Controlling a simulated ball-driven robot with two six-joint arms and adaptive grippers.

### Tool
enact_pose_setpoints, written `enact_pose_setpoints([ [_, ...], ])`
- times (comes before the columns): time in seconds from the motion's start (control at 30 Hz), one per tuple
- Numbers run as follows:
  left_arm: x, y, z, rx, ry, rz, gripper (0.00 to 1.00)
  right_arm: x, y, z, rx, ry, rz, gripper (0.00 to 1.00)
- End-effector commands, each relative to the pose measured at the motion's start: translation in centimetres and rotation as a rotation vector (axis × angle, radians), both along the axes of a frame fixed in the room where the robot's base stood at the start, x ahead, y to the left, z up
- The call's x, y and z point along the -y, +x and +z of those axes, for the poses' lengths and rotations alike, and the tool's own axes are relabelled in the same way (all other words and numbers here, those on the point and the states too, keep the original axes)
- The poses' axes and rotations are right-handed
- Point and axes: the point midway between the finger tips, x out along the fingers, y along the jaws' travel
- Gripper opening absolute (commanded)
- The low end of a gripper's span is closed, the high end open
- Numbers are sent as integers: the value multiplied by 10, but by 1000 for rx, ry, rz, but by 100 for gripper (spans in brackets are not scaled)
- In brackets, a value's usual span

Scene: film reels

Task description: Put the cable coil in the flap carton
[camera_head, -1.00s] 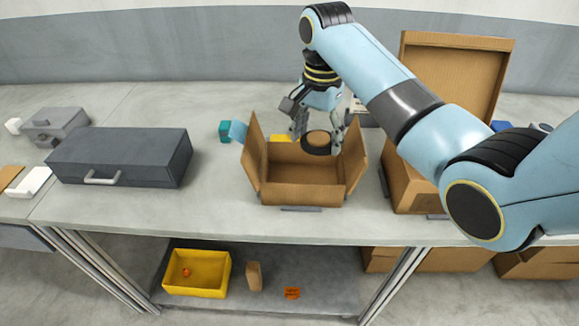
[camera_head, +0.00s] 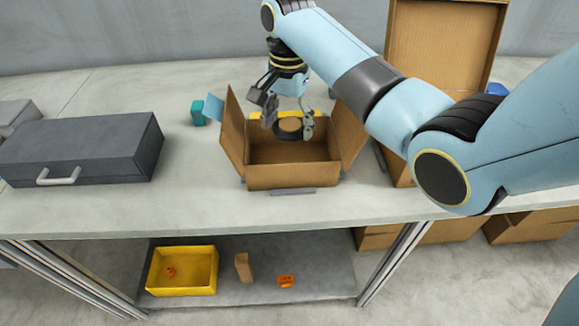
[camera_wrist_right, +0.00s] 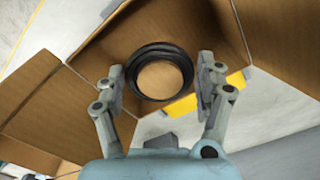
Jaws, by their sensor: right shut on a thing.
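The cable coil (camera_head: 289,136) is a black ring. My right gripper (camera_head: 289,125) is shut on it from both sides. The right wrist view shows the coil (camera_wrist_right: 160,50) between the two fingers (camera_wrist_right: 162,78), with brown cardboard visible through its hole. The flap carton (camera_head: 280,177) is a small open brown box on the table, with its side flaps spread outward. The coil is over the carton's opening, toward its back; its exact height above the floor is hard to tell. My left gripper is not in view.
A dark grey case (camera_head: 85,150) lies at the left. A teal block (camera_head: 198,113) and a yellow item (camera_head: 312,114) are near the carton. A taller open carton (camera_head: 440,45) stands at the right, partly behind my arm. A yellow bin (camera_head: 182,290) sits on the lower shelf.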

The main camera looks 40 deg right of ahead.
Motion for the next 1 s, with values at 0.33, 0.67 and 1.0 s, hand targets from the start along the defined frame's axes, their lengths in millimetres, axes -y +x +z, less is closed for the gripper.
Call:
enact_pose_setpoints([
  [0.33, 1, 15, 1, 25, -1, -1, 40, 0, -1, -54, -3, 1, 0, 36],
  [0.67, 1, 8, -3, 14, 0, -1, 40, 0, -1, -95, -1, 0, 1, 36],
  [1.0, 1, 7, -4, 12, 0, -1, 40, 0, -1, -98, -1, 0, 1, 72],
])
